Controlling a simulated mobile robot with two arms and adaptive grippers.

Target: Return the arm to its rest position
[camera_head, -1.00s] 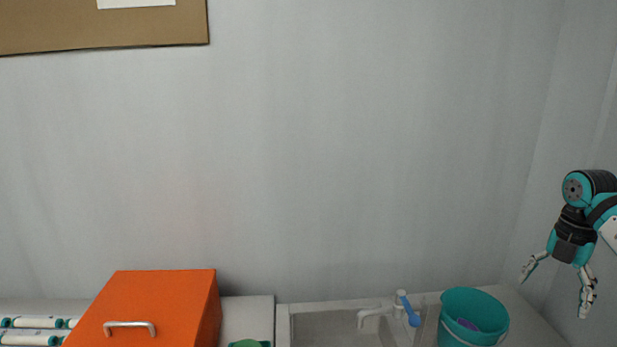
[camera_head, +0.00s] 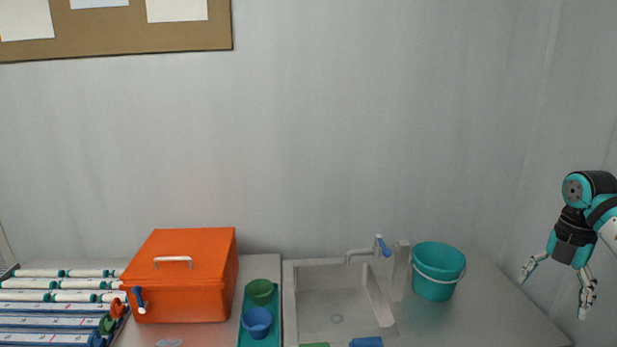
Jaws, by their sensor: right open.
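My right gripper (camera_head: 556,291) hangs at the right edge of the camera_head view, fingers spread apart and pointing down. It is open, and nothing shows between its fingertips. It appears to the right of the teal bucket (camera_head: 438,285), apart from it. The upper part of my right arm runs out of the picture at the right. My left arm and gripper are not in view.
An orange box (camera_head: 190,260) with handle stands at left beside several white membrane vessels (camera_head: 62,309). A teal tray (camera_head: 269,335) holds a green cup (camera_head: 259,291) and a blue cup (camera_head: 257,322). A sink (camera_head: 325,300) with faucet (camera_head: 366,250) lies mid-counter. Bare counter (camera_head: 500,310) shows at right.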

